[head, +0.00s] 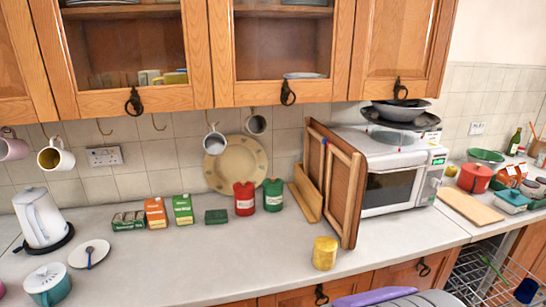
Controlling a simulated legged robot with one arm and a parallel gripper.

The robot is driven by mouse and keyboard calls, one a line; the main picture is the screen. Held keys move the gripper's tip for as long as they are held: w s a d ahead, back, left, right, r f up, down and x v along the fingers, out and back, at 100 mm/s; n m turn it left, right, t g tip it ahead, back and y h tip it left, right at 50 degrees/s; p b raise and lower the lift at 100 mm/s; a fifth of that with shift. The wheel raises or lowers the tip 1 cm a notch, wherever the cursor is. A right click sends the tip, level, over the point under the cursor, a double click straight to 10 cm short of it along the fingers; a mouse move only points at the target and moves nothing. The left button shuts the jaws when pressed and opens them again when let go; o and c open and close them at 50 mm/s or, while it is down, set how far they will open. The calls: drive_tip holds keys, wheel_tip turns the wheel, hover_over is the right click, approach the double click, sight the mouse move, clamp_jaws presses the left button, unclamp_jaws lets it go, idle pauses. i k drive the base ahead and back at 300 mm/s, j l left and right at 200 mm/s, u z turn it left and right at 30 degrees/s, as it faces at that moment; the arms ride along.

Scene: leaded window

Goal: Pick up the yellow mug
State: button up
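A yellow mug (325,253) stands upright on the pale grey counter (215,268), near its front edge. It is just in front of and slightly left of the brown wooden shuttered frame (338,180) that leans by the microwave. I cannot make out the mug's handle. A white mug with a yellow inside (55,157) hangs from a hook at the left. My gripper does not show in the head view.
The microwave (392,185) stands right of the frame, with bowls (402,110) on top. A red canister (244,198), a green canister (273,194) and small boxes line the wall. A kettle (40,218) and teal pot (47,285) stand left. The counter left of the yellow mug is clear.

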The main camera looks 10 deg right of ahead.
sight(325, 248)
drive_tip(key=z, duration=1.95)
drive_tip(key=j+u, duration=0.25)
drive_tip(key=j, duration=0.9)
